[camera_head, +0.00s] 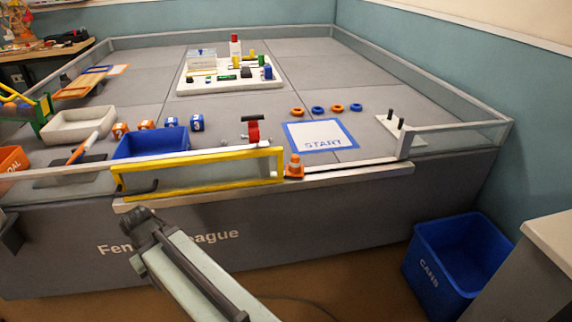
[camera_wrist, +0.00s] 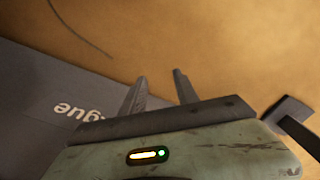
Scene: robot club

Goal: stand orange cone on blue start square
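The orange cone (camera_head: 294,168) stands upright at the front edge of the field, just right of the yellow-framed gate. It has a pale band. The start square (camera_head: 318,130) is a white sheet with a blue border and the word START, flat on the grey field just behind and right of the cone. It is bare. My gripper (camera_head: 146,222) is in front of the field's front panel, low and well left of the cone. In the wrist view my gripper (camera_wrist: 160,76) has its two fingers apart with nothing between them. The cone is not in the wrist view.
The yellow-framed gate (camera_head: 200,172) and a low clear wall (camera_head: 455,140) line the field's front. A blue bin (camera_head: 150,142), numbered blocks and several rings (camera_head: 337,108) lie on the field. A blue CANS bin (camera_head: 455,262) stands on the floor at right.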

